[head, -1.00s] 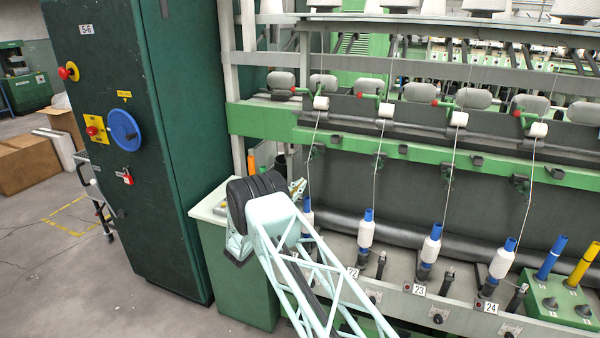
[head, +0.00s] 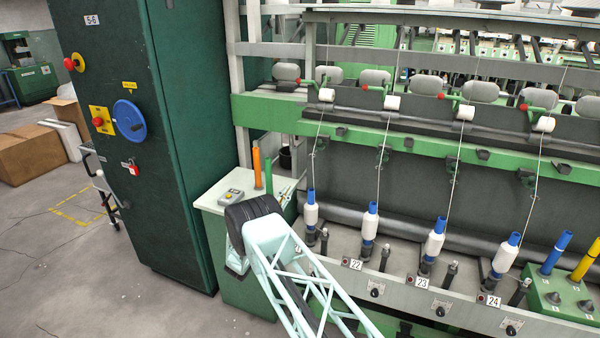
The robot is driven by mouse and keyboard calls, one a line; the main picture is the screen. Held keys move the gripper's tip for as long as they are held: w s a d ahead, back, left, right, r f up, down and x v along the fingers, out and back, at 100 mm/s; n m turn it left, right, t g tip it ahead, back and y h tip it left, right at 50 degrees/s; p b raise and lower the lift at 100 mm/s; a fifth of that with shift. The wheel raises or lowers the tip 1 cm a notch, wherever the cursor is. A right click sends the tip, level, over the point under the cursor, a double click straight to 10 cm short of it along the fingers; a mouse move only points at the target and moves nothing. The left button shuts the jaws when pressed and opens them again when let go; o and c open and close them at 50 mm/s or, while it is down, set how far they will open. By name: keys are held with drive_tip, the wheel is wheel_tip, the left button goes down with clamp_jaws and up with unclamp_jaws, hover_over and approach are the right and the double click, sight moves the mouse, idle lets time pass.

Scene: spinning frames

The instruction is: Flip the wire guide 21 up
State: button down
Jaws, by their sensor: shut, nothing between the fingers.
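Wire guide 21 (head: 314,150) is the small dark bracket at the far left under the green rail. A thread runs past it down to the leftmost white bobbin with a blue top (head: 311,212). It is too small to tell whether this guide is up or down. The number plate at that bobbin is mostly hidden by my pale mint arm. My arm rises from the bottom middle to a black joint in front of the green side box. My gripper cannot be made out; the arm beyond the joint is hidden.
More wire guides (head: 385,154) line the rail to the right, above bobbins with plates 22 (head: 355,264), 23 (head: 421,283) and 24 (head: 489,300). A tall green cabinet (head: 150,200) stands at left. Orange (head: 257,168) and green tubes stand on the side box.

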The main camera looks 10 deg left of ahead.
drive_tip(key=shift+w+d, duration=0.1)
drive_tip(key=s+r+x, duration=0.2)
drive_tip(key=x, duration=1)
drive_tip(key=shift+d+r, duration=0.2)
drive_tip(key=shift+r, duration=0.05)
drive_tip(key=shift+a+r, duration=0.1)
drive_tip(key=shift+r, duration=0.15)
idle(0.5)
drive_tip(key=shift+r+n+y+p, duration=0.1)
drive_tip(key=shift+n+y+p, duration=0.2)
drive_tip(key=shift+y+p, duration=0.1)
drive_tip(key=shift+w, duration=0.1)
